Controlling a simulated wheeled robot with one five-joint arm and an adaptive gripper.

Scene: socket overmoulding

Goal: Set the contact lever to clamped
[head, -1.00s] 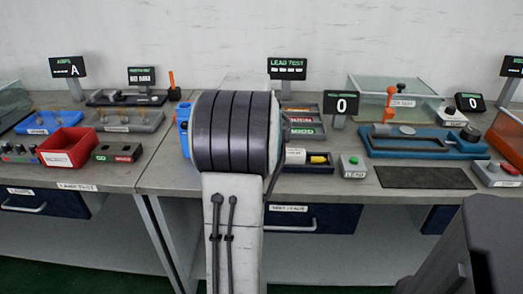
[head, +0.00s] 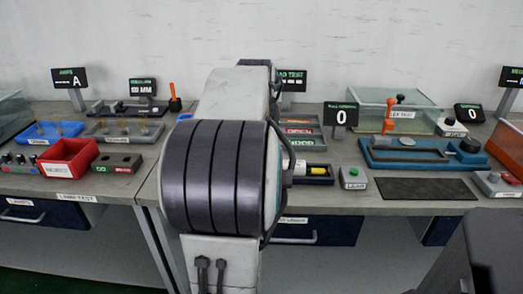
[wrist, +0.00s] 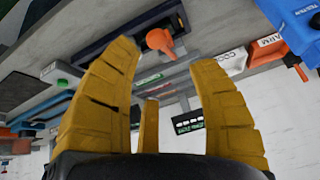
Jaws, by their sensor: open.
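Two orange levers show in the head view, and I cannot tell which is the contact lever. One orange lever (head: 389,112) stands upright by the blue fixture (head: 425,158) on the right. The other orange lever (head: 173,92) stands near upright on a small black base at the back left. My gripper is hidden behind my arm in the head view. In the wrist view my gripper (wrist: 163,60) is open and empty, its yellow fingers wide apart. A rounded orange part (wrist: 162,41) shows beyond the left fingertip, apart from it.
A red bin (head: 68,160) and a blue tray (head: 48,132) stand on the left bench. A dark mat (head: 425,189) lies at the front right. A green-button box (head: 353,178) stands beside it. A blue box (wrist: 297,22) is at the wrist view's upper right.

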